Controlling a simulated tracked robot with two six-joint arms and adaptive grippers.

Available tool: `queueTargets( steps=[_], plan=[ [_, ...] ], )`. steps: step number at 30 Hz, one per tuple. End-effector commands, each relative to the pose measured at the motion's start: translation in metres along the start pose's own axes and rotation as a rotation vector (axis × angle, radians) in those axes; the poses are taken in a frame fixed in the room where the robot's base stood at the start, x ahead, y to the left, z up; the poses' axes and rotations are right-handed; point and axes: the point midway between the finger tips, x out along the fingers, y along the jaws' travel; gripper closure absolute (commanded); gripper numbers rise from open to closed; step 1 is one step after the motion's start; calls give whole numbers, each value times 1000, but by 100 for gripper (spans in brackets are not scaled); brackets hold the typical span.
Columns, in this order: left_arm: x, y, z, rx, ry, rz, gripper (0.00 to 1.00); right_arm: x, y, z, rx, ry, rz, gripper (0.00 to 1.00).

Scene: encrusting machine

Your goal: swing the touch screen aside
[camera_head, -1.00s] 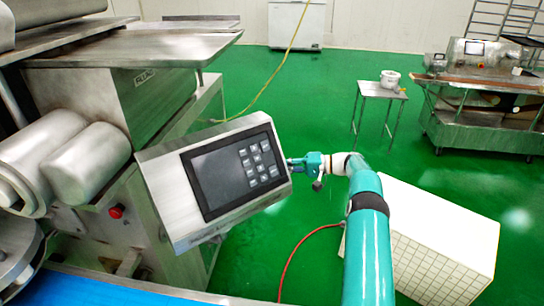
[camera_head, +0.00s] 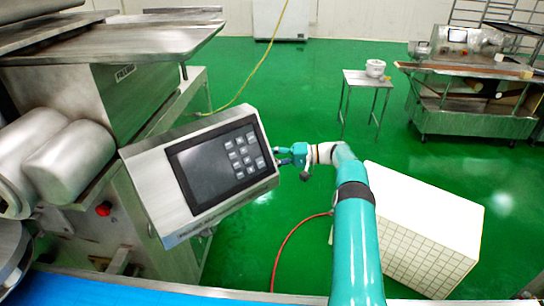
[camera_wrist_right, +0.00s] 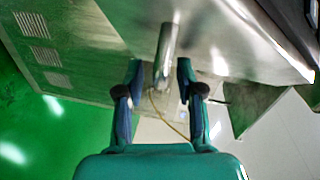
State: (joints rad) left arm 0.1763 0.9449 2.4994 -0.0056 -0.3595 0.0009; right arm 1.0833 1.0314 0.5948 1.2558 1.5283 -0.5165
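The touch screen (camera_head: 216,168) is a dark panel with grey keys in a tilted silver housing (camera_head: 148,185), left of centre in the head view. My right gripper (camera_head: 283,156) is at the right edge of this housing. In the right wrist view my right gripper (camera_wrist_right: 160,72) has its two fingers apart. A metal bar (camera_wrist_right: 168,48) shows between the fingertips, with gaps on both sides. Whether a finger touches the bar or housing I cannot tell. My left gripper is in neither view.
The steel machine body (camera_head: 150,95) stands behind and left of the screen, with a red button (camera_head: 103,209). A white tiled block (camera_head: 430,235) is right of my arm. A red hose (camera_head: 283,246) lies on the green floor. A small table (camera_head: 368,79) stands farther back.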

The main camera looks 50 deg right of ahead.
Motion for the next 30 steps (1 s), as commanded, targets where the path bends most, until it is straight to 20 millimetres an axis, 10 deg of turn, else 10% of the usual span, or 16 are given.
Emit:
queueTargets(
  steps=[15, 26, 30],
  plan=[
    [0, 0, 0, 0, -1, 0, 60, -63, 1, -2, -2, 2, 1, 63],
    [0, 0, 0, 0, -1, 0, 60, -70, 1, -1, 0, 0, 1, 63],
    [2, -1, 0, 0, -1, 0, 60, -71, 1, -1, 7, 3, -1, 81]
  ],
)
